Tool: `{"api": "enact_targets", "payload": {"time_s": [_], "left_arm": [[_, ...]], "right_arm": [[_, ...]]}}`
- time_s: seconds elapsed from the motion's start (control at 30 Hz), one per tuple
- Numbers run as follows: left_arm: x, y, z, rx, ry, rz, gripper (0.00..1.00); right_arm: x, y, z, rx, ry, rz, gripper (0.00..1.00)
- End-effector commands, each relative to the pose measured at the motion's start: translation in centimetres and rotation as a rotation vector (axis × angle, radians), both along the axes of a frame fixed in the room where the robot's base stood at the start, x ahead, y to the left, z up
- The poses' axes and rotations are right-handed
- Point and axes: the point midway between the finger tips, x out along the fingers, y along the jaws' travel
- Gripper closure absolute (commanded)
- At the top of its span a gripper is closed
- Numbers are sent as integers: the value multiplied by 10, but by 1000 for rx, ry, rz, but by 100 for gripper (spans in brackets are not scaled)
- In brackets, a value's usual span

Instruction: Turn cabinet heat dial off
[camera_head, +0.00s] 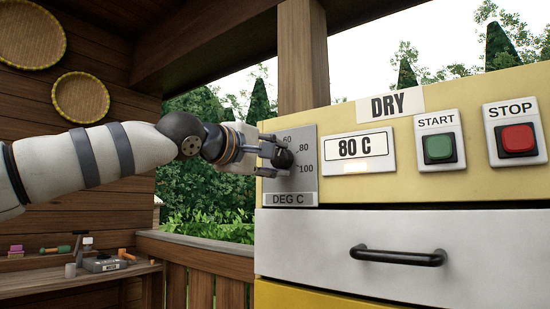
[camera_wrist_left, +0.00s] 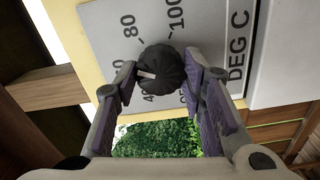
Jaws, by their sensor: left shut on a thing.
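The black round heat dial (camera_head: 283,159) sits on a grey "DEG C" plate (camera_head: 304,182) at the left of the yellow cabinet front. My left gripper (camera_head: 274,151) comes in from the left and is shut on the dial. In the left wrist view the ridged dial (camera_wrist_left: 170,68) is between the two fingertips of the gripper (camera_wrist_left: 162,71). Its white mark points left and slightly down, roughly between the 40 label and a partly hidden label. The 80 and 100 labels show above; a label below right is mostly hidden. My right gripper is not in view.
A display (camera_head: 361,150) reads 80 C. A green START button (camera_head: 439,147) and red STOP button (camera_head: 518,138) are to its right. A white drawer with a black handle (camera_head: 398,256) is below. A wooden workbench (camera_head: 80,281) with small tools stands at lower left.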

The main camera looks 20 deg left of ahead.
Motion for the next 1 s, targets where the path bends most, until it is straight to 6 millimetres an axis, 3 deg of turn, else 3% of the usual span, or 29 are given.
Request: {"api": "enact_targets", "payload": {"time_s": [1.0], "left_arm": [[0, -1, 0, -904, 329, -1, 91]], "right_arm": [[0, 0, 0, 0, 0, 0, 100]]}}
